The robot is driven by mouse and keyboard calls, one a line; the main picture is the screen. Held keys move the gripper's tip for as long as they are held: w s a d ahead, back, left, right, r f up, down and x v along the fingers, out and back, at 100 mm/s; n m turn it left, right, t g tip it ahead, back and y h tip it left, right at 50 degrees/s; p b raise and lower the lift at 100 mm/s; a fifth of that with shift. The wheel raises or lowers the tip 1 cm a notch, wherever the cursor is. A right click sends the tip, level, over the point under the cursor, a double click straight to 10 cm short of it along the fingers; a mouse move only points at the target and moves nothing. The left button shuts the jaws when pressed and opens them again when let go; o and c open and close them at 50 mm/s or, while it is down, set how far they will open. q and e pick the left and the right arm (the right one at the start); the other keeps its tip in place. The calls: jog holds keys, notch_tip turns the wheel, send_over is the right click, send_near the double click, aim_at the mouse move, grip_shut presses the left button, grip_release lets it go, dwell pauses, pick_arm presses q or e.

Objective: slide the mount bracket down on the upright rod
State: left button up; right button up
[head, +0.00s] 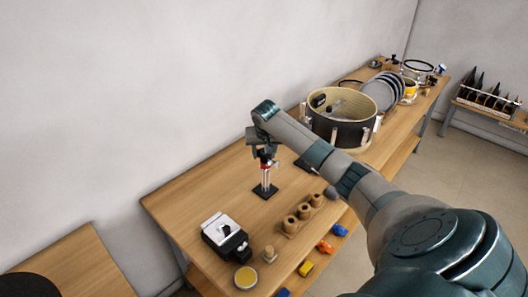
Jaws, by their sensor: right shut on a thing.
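The upright rod (266,181) stands on a small dark square base (265,191) on the wooden table. The mount bracket (268,163), with a red part, sits around the upper part of the rod. My right gripper (264,150) is at the top of the rod and shut on the bracket, with my arm coming in from the right. The gripper and wrist partly hide the bracket, so its exact grip is hard to see. My left gripper is not in view.
A large drum shell (341,132) stands behind to the right. Wooden cylinders on a strip (303,215) lie front right of the rod. A black and white device (225,237) and a yellow-topped round tin (245,277) are near the front. Table left of the rod is clear.

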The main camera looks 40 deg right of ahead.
dwell(0.4)
jog(key=o, duration=1.2)
jog(key=shift+f, duration=0.1)
jog(key=shift+b+v, duration=0.45)
jog(key=shift+v, duration=0.45)
jog(key=b+v, duration=0.4)
jog(key=v, duration=1.1)
jog(key=shift+s+a+r, duration=0.1)
jog(key=shift+s+r, duration=0.05)
jog(key=shift+r, duration=0.15)
